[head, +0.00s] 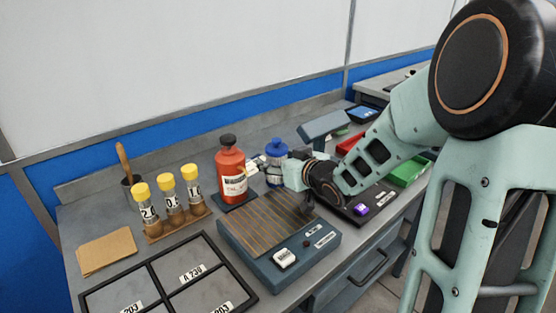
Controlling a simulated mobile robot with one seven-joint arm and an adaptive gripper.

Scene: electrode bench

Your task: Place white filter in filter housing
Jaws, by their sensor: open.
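My gripper (300,195) is open. It hangs over the back right of a blue-grey box (256,262) with a brown ribbed top, and its fingers are small and partly hidden by my wrist. I cannot pick out the filter housing for certain.
A red bottle (230,172) and a blue-capped bottle (276,152) stand behind the box. Yellow-capped vials (168,189) stand in a wooden rack at left. A black-framed divided tray (160,285) lies in front. A purple item (361,209) lies right on a dark tray.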

